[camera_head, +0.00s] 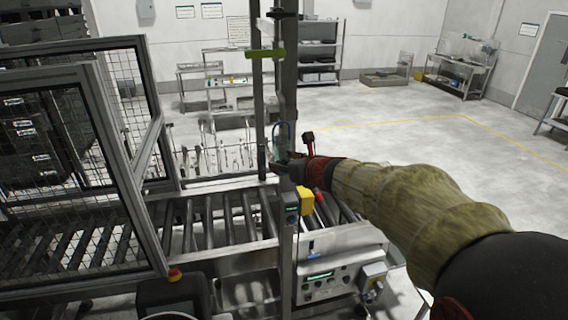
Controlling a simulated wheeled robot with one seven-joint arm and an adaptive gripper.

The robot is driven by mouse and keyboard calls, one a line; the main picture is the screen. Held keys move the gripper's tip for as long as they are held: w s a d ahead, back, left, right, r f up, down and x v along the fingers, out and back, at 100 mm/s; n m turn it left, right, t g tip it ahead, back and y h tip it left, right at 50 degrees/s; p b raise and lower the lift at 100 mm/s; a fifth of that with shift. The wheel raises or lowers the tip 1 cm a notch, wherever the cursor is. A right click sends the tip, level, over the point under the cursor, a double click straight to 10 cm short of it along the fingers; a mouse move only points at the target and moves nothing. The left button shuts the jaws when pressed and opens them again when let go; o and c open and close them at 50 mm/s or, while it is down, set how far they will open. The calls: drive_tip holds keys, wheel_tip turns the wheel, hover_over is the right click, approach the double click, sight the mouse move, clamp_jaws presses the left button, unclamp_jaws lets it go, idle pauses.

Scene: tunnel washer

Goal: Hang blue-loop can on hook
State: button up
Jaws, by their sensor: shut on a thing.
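My arm reaches in from the lower right, and my gripper (284,164) is at the grey upright post in the middle of the view. It is small and dark here, and its fingers are partly hidden. A small, pale, upright can (283,146) shows at the gripper, with a blue loop (282,127) standing up over its top. The gripper is shut on this can, in front of or beside the post; I cannot tell the gap. I cannot make out a hook for certain.
A roller conveyor (205,222) runs below, with a mesh guard (70,175) at left. A control panel (330,284) and a yellow box (306,200) sit near the post (288,75). Open floor lies to the right.

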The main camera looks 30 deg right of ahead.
drive_tip(key=shift+r+p, duration=0.7)
drive_tip(key=shift+r, duration=0.15)
drive_tip(key=shift+w+d+f, duration=0.1)
drive_tip(key=shift+w+d, duration=0.05)
drive_tip(key=shift+w, duration=0.5)
drive_tip(key=shift+w+d+f, duration=0.1)
drive_tip(key=shift+w, duration=0.55)
drive_tip(key=shift+w+d+f+b, duration=0.15)
drive_tip(key=shift+w+f+b, duration=0.45)
drive_tip(key=shift+b, duration=0.2)
drive_tip(key=shift+f, duration=0.1)
drive_tip(key=o, duration=1.1)
drive_tip(key=shift+o, duration=0.7)
drive_tip(key=shift+s, duration=0.15)
